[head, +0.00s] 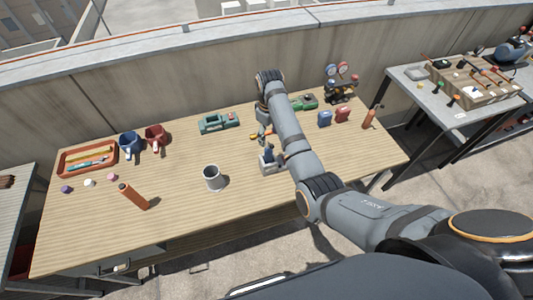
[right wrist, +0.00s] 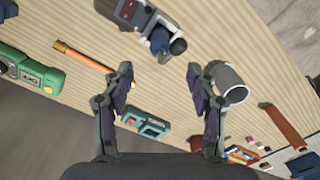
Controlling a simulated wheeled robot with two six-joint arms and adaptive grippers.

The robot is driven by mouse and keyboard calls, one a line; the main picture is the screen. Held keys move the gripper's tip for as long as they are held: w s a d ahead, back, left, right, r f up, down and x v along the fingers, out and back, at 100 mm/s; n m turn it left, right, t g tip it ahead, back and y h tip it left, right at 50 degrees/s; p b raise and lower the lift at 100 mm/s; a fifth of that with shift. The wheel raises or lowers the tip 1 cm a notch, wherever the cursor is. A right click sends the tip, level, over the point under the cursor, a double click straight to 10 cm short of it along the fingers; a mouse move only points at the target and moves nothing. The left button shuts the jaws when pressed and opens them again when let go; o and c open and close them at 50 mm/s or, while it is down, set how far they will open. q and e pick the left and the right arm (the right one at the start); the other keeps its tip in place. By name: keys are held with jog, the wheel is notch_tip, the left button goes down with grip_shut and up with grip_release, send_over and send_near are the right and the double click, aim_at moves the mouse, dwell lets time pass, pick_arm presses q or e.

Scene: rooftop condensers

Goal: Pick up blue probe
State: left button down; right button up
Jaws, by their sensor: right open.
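The red-brown tray (head: 62,172) at the left of the wooden table holds several slim coloured sticks. One of them looks blue (head: 76,165), but it is too small to tell if it is the blue probe. The tray also shows small in the right wrist view (right wrist: 232,158). My right gripper (head: 264,128) is above the middle of the table, well to the right of the tray. In the right wrist view my right gripper (right wrist: 160,88) is open, with nothing between its fingers. My left gripper is out of view.
A grey fixture (head: 270,160) is near the gripper. An orange stick (right wrist: 84,57) lies nearby. The front middle is clear.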

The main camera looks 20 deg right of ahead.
aim_at(269, 148)
jog(key=shift+r, duration=0.6)
notch_tip(269, 148, down, 5)
jog(key=shift+f+p, duration=0.15)
jog(key=shift+p, duration=0.4)
jog(key=shift+f+p, duration=0.35)
jog(key=shift+f, duration=0.1)
notch_tip(269, 148, down, 4)
jog(key=shift+f, duration=0.2)
grip_shut()
